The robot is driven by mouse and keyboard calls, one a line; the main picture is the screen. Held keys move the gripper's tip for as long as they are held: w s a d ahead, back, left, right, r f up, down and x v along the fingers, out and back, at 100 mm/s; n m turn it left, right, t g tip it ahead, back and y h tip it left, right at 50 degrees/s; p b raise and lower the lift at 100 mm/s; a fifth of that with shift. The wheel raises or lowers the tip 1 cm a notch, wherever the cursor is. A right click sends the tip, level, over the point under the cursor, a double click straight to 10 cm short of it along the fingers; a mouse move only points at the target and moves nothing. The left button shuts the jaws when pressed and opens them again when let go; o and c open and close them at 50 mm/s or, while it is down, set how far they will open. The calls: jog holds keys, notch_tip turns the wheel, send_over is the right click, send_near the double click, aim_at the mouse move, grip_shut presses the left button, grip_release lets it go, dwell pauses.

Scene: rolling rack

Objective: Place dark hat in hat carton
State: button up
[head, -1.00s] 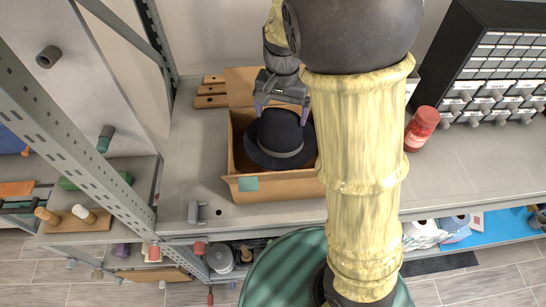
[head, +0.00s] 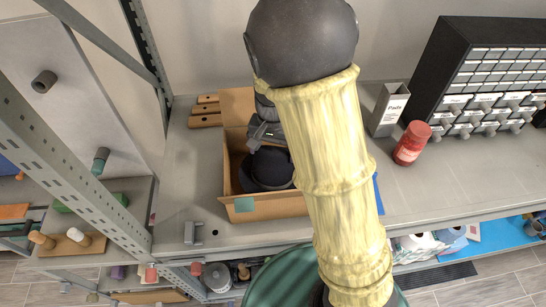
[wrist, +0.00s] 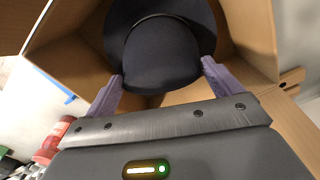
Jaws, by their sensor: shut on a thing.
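The dark hat (head: 266,170) is inside the open cardboard hat carton (head: 268,208), low between its walls; my arm hides its right part in the head view. In the wrist view the hat (wrist: 162,52) shows its crown towards me, with the carton wall (wrist: 75,35) around it. My gripper (wrist: 160,84) has its two purple fingers on either side of the crown and is shut on the hat. In the head view my gripper (head: 267,140) is mostly hidden behind my arm. Whether the brim rests on the carton floor cannot be told.
A red jar (head: 411,143) and a grey holder marked Pads (head: 389,108) stand right of the carton, before a black drawer cabinet (head: 490,75). Wooden blocks (head: 205,111) lie behind left. The shelf front left of the carton is mostly clear.

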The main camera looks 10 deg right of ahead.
jog(key=shift+w+d+f+p, duration=0.1)
jog(key=shift+f+p, duration=0.05)
jog(key=shift+f, duration=0.8)
jog(key=shift+w+d+f+p, duration=0.1)
jog(key=shift+f+p, duration=0.05)
jog(key=shift+f, duration=0.8)
jog(key=shift+s+a, duration=0.1)
jog(key=shift+s, duration=0.05)
jog(key=o, duration=1)
jog(key=shift+a, duration=0.25)
jog(key=shift+s+d+r, duration=0.1)
jog(key=shift+r, duration=0.2)
notch_tip(320, 180, up, 12)
jog(key=shift+f+b, duration=0.25)
jog(key=shift+b, duration=0.45)
jog(key=shift+w+d, duration=0.1)
jog(key=shift+w, duration=0.1)
